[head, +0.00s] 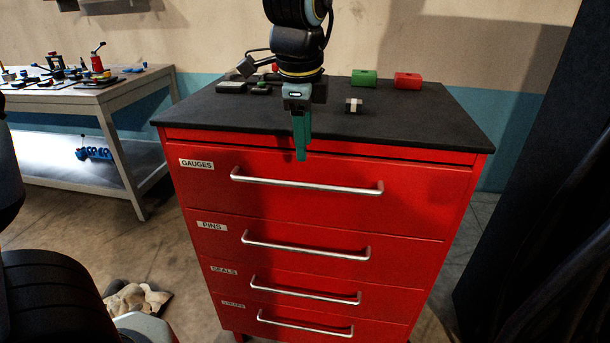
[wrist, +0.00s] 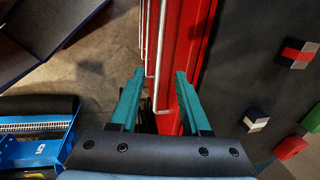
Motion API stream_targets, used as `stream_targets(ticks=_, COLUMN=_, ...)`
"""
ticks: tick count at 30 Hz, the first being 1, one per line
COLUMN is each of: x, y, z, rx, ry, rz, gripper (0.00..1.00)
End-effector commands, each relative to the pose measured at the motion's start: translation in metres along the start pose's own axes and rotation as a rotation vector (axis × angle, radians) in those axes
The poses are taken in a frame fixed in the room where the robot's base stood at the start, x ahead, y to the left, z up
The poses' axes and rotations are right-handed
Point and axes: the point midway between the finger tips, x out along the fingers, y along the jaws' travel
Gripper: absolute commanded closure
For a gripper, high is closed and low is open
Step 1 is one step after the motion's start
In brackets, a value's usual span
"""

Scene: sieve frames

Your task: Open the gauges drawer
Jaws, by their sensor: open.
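The gauges drawer (head: 310,200) is the top drawer of a red cabinet, with a white GAUGES label (head: 196,163) at its upper left. It looks shut, its front flush with the drawers below. Its long silver bar handle (head: 330,187) runs across the front. My gripper (head: 301,157) points down just above this handle in the head view. In the wrist view my gripper (wrist: 160,73) is open, its two teal fingers apart and empty. A silver bar (wrist: 161,40) and the red front show between the fingers; I cannot tell how deep the fingers reach.
Below are the pins drawer (head: 320,240), the seals drawer (head: 310,275) and a bottom drawer. The black cabinet top (head: 430,115) holds a green block (head: 364,77), a red block (head: 408,81) and small parts. A workbench (head: 110,95) stands left; a dark panel rises right.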

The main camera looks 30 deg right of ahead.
Motion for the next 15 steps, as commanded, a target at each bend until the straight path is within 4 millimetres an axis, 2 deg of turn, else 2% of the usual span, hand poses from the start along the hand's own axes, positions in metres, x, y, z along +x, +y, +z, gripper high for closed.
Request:
stream_targets(ticks=9, x=0.058, y=0.001, z=0.001, rx=-0.003, ry=-0.004, rz=0.006, gripper=0.53)
stream_targets(ticks=15, x=0.085, y=0.001, z=0.002, rx=-0.004, ry=-0.003, rz=0.004, gripper=0.53)
